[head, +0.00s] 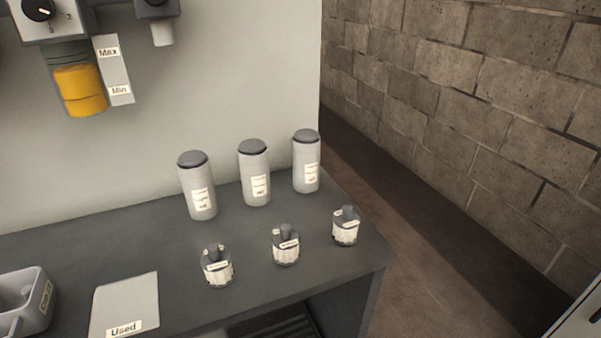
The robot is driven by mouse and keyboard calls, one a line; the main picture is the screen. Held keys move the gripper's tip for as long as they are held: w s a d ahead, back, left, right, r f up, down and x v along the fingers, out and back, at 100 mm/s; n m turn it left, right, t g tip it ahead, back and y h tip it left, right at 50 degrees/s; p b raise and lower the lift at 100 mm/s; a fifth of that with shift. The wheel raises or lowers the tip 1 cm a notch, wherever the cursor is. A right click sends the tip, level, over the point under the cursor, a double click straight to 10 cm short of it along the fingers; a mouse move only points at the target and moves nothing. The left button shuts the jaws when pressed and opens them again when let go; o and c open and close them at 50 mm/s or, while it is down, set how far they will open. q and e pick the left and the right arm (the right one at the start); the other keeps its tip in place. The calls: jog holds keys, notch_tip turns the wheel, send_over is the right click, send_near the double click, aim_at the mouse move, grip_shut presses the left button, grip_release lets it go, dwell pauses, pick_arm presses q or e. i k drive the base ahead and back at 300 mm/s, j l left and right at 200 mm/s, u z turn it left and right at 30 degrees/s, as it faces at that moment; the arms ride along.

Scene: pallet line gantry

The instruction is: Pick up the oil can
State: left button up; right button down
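Three tall light-grey cans with dark lids stand upright in a row at the back of the dark bench: a left can (197,186), a middle can (254,172) and a right can (306,162). Each has a white label. The left label seems to read "Light oil"; the other two are too small to read surely, though both seem to end in "oil". I cannot tell which can the task means. Neither of my grippers is in view, and nothing touches the cans.
Three short labelled containers with dark tops (216,266) (286,244) (346,226) stand in front. A "Used" mat (125,300) and grey tray (42,287) lie left on the bench (165,245). A unit with yellow fluid (80,90) hangs above. The floor is clear right.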

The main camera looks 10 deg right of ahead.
aim_at(197, 183)
jog(key=u, duration=0.5)
jog(key=k+l+u, duration=0.1)
jog(key=u, duration=0.35)
jog(key=k+u, duration=0.1)
jog(key=u, duration=0.4)
jog(key=k+u, duration=0.1)
jog(key=k, duration=0.2)
